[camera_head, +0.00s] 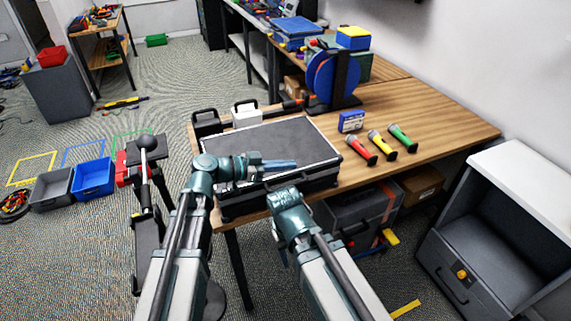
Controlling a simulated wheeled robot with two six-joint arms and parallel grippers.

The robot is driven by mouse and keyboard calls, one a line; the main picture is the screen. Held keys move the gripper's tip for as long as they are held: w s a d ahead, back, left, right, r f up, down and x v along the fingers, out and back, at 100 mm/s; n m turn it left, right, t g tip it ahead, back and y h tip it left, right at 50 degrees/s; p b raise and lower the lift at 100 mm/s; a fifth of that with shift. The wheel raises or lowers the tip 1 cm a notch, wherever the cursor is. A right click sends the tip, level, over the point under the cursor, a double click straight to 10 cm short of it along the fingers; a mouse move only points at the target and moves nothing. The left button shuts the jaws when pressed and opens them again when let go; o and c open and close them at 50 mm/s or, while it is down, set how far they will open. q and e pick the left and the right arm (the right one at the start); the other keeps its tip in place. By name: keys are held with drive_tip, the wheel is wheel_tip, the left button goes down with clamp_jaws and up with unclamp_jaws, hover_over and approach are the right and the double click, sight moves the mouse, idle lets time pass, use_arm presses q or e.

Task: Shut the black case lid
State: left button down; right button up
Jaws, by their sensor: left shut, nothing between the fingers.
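The black case (322,176) sits at the front left of the wooden table. Its lid (265,138), a dark panel with a silver edge, lies flat over the base; the arms cover part of the front edge, so I cannot tell if a small gap is left there. My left gripper (282,165) is shut and empty, over the front part of the lid and pointing right. My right gripper (288,188) is at the front side of the case, below the left one. Its fingers do not show clearly.
Red, yellow and green flashlights (377,144) and a small blue box (351,121) lie right of the case. A blue cable reel (321,76) stands behind. A white item (246,114) is close behind the lid. A grey drawer cabinet (462,262) stands at the right.

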sight(288, 186)
use_arm(q)
drive_tip(key=f+b, duration=0.1)
drive_tip(key=f, duration=0.1)
drive_tip(key=s+f+b, duration=0.1)
drive_tip(key=f+b, duration=0.1)
drive_tip(key=shift+d+f, duration=0.15)
drive_tip(key=shift+s+f+b, duration=0.15)
drive_tip(key=shift+f+b, duration=0.5)
drive_tip(key=shift+b, duration=0.05)
drive_tip(key=shift+s+f, duration=0.1)
use_arm(e)
drive_tip(key=f, duration=0.5)
drive_tip(key=shift+s+d+f, duration=0.1)
drive_tip(key=shift+s+f, duration=0.3)
use_arm(q)
drive_tip(key=shift+s, duration=0.1)
